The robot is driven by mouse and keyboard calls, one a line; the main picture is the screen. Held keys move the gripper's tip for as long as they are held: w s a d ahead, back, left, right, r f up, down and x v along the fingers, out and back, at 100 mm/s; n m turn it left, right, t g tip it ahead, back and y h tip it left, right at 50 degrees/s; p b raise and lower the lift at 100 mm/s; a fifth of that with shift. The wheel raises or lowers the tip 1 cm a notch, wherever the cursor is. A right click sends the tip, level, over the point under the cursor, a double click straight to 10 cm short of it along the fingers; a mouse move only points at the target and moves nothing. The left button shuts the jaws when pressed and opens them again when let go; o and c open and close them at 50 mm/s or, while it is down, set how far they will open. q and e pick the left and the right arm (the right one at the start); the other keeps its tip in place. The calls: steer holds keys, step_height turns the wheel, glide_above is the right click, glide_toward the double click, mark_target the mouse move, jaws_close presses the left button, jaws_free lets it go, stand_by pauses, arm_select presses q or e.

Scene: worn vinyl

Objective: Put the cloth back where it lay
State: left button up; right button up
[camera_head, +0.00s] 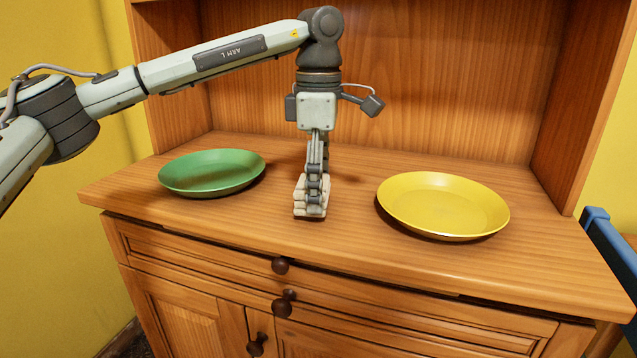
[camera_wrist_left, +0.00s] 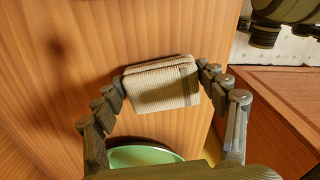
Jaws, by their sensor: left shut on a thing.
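The cloth (camera_head: 309,204) is a small, folded, pale beige pad, and it also shows in the left wrist view (camera_wrist_left: 160,86) with a darker stripe near one edge. My left gripper (camera_head: 315,186) points down over the middle of the wooden cabinet top. It is shut on the cloth, with a finger on each side of it in the left wrist view. The cloth is low, at or just above the wood between the two plates; I cannot tell whether it touches. My right gripper is not in view.
A green plate (camera_head: 212,173) lies left of the cloth and a yellow plate (camera_head: 443,205) lies right of it, both on the cabinet top (camera_head: 345,240). Bare wood surrounds the gripper. The cabinet's back panel and side walls rise behind. A blue rail (camera_head: 610,240) stands at the right edge.

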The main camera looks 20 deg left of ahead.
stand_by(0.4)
arm_select(q)
steer(key=shift+f+b, duration=0.35)
steer(key=shift+f, duration=0.3)
stand_by(0.4)
steer(key=o, duration=1.1)
steer(key=shift+r, duration=0.1)
steer(key=shift+r+p, duration=2)
steer(key=shift+r, duration=1.95)
